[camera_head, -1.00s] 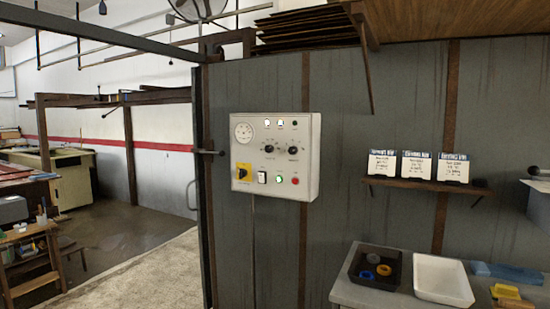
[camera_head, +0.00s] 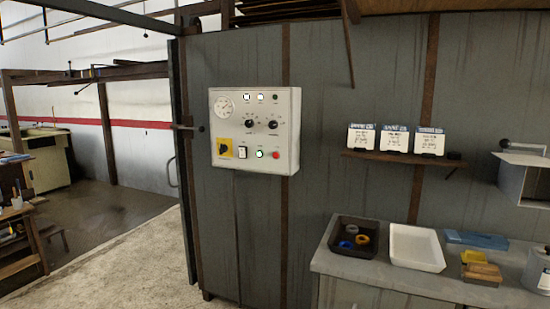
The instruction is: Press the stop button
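A light grey control panel (camera_head: 254,130) is fixed to the dark grey wall, left of the picture's middle. A round gauge (camera_head: 224,106), two black knobs and small lamps, two lit white, sit above. I cannot read the labels, so which button is marked stop is not legible. Neither of my grippers is in view.
A grey workbench (camera_head: 333,265) at the lower right bears a black tray (camera_head: 337,245) with coloured rings and a white tray (camera_head: 417,265). A shelf (camera_head: 404,159) with three white cards juts from the wall. Open floor (camera_head: 140,262) lies at left.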

